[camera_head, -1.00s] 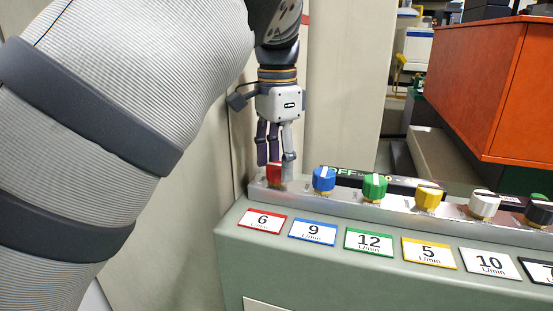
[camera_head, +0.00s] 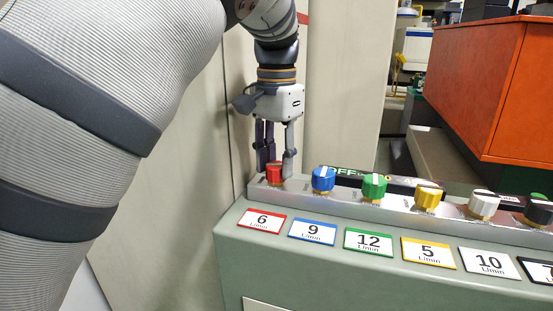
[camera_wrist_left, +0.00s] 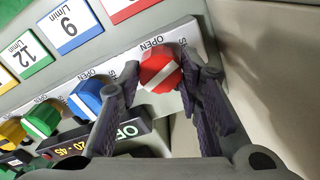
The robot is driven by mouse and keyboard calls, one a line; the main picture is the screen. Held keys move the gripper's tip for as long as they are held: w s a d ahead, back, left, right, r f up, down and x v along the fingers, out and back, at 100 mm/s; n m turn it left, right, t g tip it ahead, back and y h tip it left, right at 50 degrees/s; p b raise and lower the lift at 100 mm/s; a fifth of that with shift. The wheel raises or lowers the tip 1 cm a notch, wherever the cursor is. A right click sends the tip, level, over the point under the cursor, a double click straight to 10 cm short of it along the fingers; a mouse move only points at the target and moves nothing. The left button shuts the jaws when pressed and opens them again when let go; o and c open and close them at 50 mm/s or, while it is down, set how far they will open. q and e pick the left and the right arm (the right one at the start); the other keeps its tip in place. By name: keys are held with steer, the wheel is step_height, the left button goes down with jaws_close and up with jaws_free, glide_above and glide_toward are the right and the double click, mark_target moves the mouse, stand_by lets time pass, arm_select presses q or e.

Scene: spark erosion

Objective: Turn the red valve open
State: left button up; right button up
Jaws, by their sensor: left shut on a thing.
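The red valve (camera_head: 274,173) is a round knob with a white line across its top, at the left end of the grey valve strip. My left gripper (camera_head: 276,160) comes down on it from above and is shut on it. In the left wrist view the red valve (camera_wrist_left: 158,70) sits between my left gripper's fingers (camera_wrist_left: 160,82), one on each side. The word OPEN is printed beside the knob there. A second label next to it is partly hidden by a finger. My right gripper is not in view.
Blue (camera_head: 323,179), green (camera_head: 374,186), yellow (camera_head: 428,196) and white (camera_head: 484,205) valves stand in a row to the right, the blue one close by. A red-bordered card (camera_head: 262,221) reads 6 L/min. A pale wall panel (camera_head: 342,80) rises behind.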

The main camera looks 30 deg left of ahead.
mark_target(276, 165)
arm_select(q)
steer(key=n, duration=1.3)
steer(key=shift+n, duration=0.6)
steer(key=o, duration=1.2)
steer(key=shift+c, duration=0.2)
step_height(276, 165, up, 12)
